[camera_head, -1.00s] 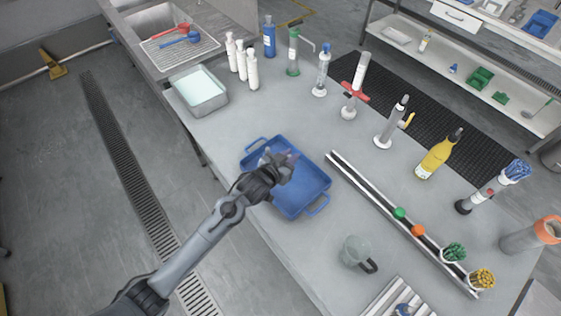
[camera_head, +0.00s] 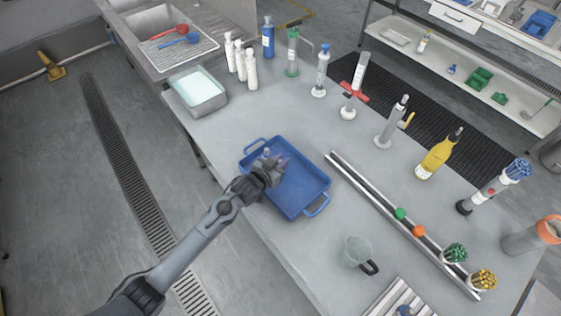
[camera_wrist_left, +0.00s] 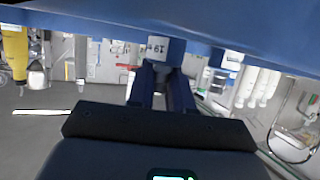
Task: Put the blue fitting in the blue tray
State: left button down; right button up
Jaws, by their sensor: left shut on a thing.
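The blue tray (camera_head: 310,185) lies on the grey bench, with a handle at each end. My left gripper (camera_head: 275,161) is over the tray's left part, low over its floor. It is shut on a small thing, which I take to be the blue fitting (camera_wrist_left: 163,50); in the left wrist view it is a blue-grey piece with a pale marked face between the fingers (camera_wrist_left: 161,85). In the head view the fitting is mostly hidden by the gripper. A blue band, likely the tray's wall (camera_wrist_left: 240,45), crosses the top of the wrist view. My right gripper is out of view.
A clear jug (camera_head: 355,252) stands at the tray's lower right. A long rail (camera_head: 375,195) with green and orange balls lies to its right. A pale-filled basin (camera_head: 199,90) and white bottles (camera_head: 240,62) stand behind. The bench between tray and basin is clear.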

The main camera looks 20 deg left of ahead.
pick_arm(q)
jog(key=shift+f, duration=0.1)
jog(key=c, duration=1)
grip_release()
jog(key=shift+c, duration=0.2)
jog(key=shift+r, duration=0.2)
jog(key=s+a+r+g+y+p, duration=0.1)
jog(key=s+g, duration=0.3)
jog(key=s, duration=1.4)
jog(key=s+a+r+g+y, duration=0.2)
jog(key=s+g, duration=0.3)
jog(key=s, duration=1.3)
jog(key=shift+s+r+n+g+p, duration=0.3)
jog(key=shift+r+n+p, duration=0.1)
jog(key=shift+r, duration=0.05)
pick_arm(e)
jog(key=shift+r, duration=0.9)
